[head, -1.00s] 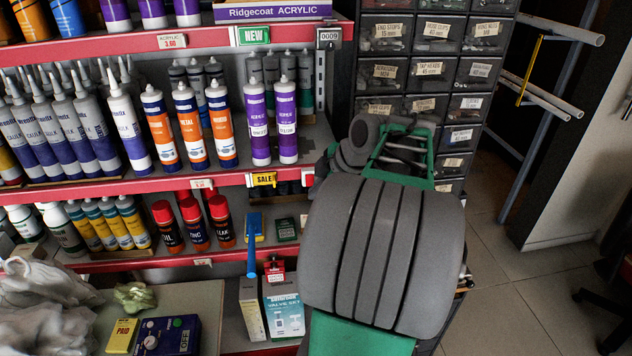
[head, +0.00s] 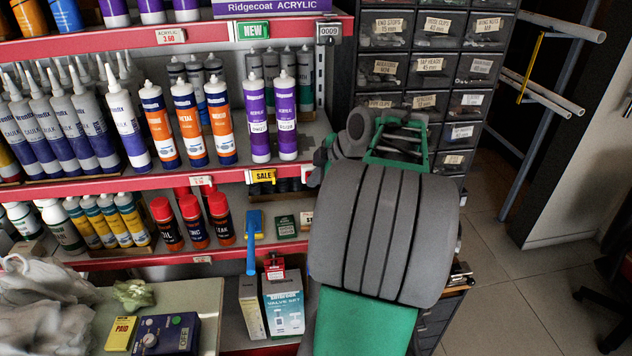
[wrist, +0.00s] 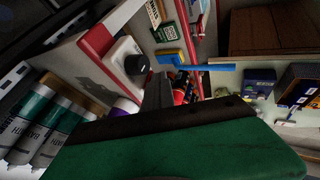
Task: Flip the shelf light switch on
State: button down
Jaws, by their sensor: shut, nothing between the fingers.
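In the wrist view, a white box with a black round-looking part (wrist: 135,65) is fixed by the red shelf edge, left of centre; I take it as the shelf light switch. Whether it is on or off I cannot tell. My gripper (wrist: 158,92) is shut and empty, its dark grey fingers pointing up the picture just right of and below the black part. Whether they touch it is unclear. In the head view the switch is not seen, and my arm covers the right end of the shelves.
Red-edged shelves (head: 110,187) hold tubes and cans close to my arm. A drawer cabinet (head: 425,65) stands behind it. A counter (head: 210,300) holds a blue box (head: 170,335). Open floor (head: 500,280) lies at right.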

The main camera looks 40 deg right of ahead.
jog(key=shift+r, duration=0.15)
jog(key=shift+r+p, duration=0.45)
jog(key=shift+r, duration=0.25)
jog(key=shift+s, duration=0.1)
jog(key=s+a+f+v, duration=0.1)
jog(key=a+v, duration=0.1)
jog(key=v, duration=1)
jog(key=shift+s+b, duration=0.35)
jog(key=shift+r+p, duration=0.15)
jog(key=shift+p, duration=0.3)
